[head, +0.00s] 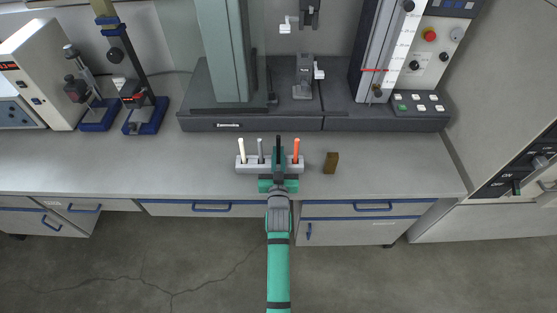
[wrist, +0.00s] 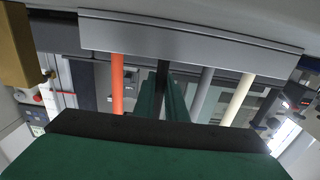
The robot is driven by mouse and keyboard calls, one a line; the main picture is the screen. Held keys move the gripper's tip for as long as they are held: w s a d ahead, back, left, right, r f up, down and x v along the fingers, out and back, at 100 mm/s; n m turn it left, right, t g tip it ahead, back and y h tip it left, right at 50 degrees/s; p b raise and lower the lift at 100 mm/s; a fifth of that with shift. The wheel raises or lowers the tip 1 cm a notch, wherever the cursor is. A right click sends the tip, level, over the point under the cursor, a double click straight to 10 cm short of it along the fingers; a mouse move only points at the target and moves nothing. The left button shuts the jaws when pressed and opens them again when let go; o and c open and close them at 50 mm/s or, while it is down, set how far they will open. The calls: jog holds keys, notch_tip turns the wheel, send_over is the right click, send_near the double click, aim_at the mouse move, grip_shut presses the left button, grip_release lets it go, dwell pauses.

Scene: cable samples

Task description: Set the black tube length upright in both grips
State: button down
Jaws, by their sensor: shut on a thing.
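The black tube length (head: 278,142) stands upright at the pale rack (head: 247,168), in line with a white, a grey and an orange length. My gripper (head: 278,165) reaches in from the front and is shut on the black tube. In the wrist view, which is upside down, the black tube (wrist: 162,70) shows between my green fingers. Its lower end meets the rack (wrist: 200,35); I cannot tell whether it is clear of its slot. On the testing machine behind, the upper grip (head: 310,14) hangs above the lower grip (head: 304,75). Nothing shows between them.
The white (head: 241,150), grey (head: 261,151) and orange (head: 296,149) lengths stand close beside my fingers. A brown block (head: 331,162) stands right of the rack. The machine's base (head: 250,122) rises behind. The bench left of the rack is clear.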

aim_at(278, 150)
jog(key=shift+r, duration=1.65)
jog(key=shift+w, duration=0.1)
dwell(0.3)
